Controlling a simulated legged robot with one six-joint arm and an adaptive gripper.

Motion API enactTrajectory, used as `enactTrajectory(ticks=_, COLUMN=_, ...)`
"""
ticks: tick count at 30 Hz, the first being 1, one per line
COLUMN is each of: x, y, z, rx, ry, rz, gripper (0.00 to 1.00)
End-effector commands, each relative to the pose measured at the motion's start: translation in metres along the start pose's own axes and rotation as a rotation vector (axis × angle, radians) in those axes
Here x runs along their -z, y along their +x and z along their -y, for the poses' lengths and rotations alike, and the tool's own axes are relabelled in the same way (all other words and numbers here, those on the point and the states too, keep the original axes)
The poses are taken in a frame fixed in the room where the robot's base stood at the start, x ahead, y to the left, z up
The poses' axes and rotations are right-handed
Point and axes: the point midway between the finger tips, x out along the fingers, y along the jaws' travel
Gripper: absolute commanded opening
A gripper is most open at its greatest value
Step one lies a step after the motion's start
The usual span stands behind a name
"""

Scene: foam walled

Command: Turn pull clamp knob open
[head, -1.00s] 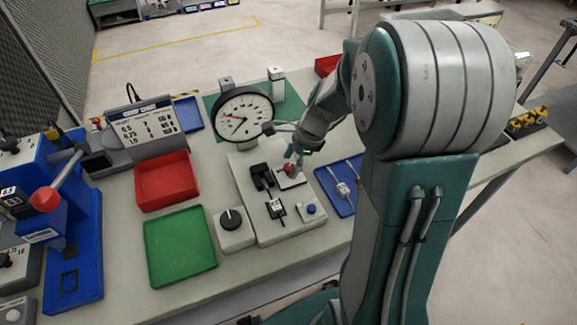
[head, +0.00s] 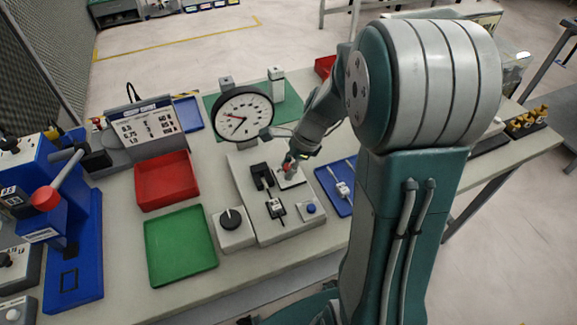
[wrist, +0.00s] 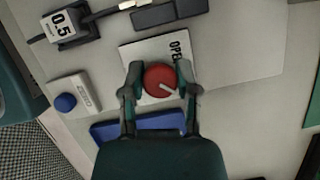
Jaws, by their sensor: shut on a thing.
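The red round clamp knob (wrist: 161,80) sits on a white plate (wrist: 128,57) with partly covered lettering that reads like OPEN. A white line on the knob points to the lower right in the wrist view. My gripper (wrist: 162,88) is shut on the knob, one finger on each side. In the head view my gripper (head: 290,163) reaches down onto the fixture (head: 247,205), and only a little of the red knob (head: 285,168) shows beside the fingers.
A dial gauge (head: 243,113) stands close behind the gripper. A black clamp block (head: 260,175) and a blue button (head: 311,208) share the fixture. A blue tray (head: 328,181) lies right; red (head: 166,181) and green (head: 180,246) trays lie left.

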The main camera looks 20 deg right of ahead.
Motion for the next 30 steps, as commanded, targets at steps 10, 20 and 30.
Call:
enactTrajectory(ticks=10, x=0.0005, y=0.0006, z=0.0005, rx=-0.003, ry=-0.011, rz=-0.001, gripper=0.0)
enactTrajectory(ticks=20, x=0.0006, y=0.0007, z=0.0008, rx=-0.025, ry=-0.065, rz=-0.002, gripper=0.0)
enactTrajectory(ticks=30, x=0.0007, y=0.0009, z=0.0011, rx=-0.121, ry=-0.295, rz=-0.002, gripper=0.0)
